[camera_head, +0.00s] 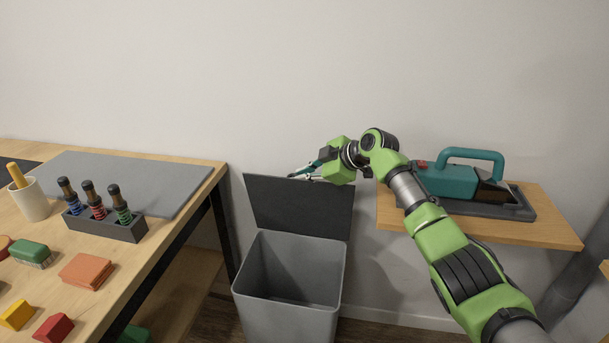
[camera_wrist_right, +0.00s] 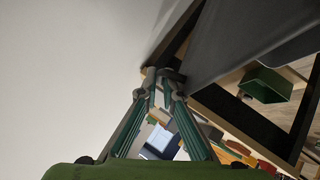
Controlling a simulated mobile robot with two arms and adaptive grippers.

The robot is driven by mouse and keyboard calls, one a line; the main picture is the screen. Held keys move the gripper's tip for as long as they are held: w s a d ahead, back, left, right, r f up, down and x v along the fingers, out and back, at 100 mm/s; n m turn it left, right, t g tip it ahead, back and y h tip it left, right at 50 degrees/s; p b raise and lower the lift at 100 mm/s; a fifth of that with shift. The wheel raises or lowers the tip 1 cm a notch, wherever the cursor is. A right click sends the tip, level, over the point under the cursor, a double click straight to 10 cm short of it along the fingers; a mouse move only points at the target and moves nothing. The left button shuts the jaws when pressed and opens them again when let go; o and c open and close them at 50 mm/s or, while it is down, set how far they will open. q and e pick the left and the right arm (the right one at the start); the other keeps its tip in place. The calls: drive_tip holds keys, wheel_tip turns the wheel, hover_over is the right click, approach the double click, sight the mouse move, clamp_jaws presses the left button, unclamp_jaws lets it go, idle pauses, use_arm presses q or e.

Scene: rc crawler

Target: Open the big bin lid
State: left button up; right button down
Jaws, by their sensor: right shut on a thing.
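The big bin (camera_head: 290,292) is a grey open-topped bin on the floor between the workbench and the wall shelf. Its dark lid (camera_head: 300,208) stands raised at the back of the bin, near upright against the wall, and the bin's inside shows empty. My right gripper (camera_head: 294,176) is at the lid's top edge and is shut on it. In the right wrist view its fingertips (camera_wrist_right: 165,75) meet at the edge of the grey lid panel (camera_wrist_right: 235,40). My left gripper is in neither view.
A wooden shelf (camera_head: 540,232) at right holds a teal tool (camera_head: 450,180) on a dark tray. My right arm passes in front of it.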

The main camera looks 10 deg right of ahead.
drive_tip(key=shift+w+d+r+t, duration=0.25)
drive_tip(key=shift+w+r+t, duration=0.05)
drive_tip(key=shift+w+r, duration=0.1)
drive_tip(key=c, duration=2.5)
unclamp_jaws()
drive_tip(key=shift+d, duration=0.1)
drive_tip(key=shift+s, duration=0.1)
drive_tip(key=shift+v, duration=0.95)
drive_tip(key=v, duration=1)
drive_tip(key=shift+s, duration=0.15)
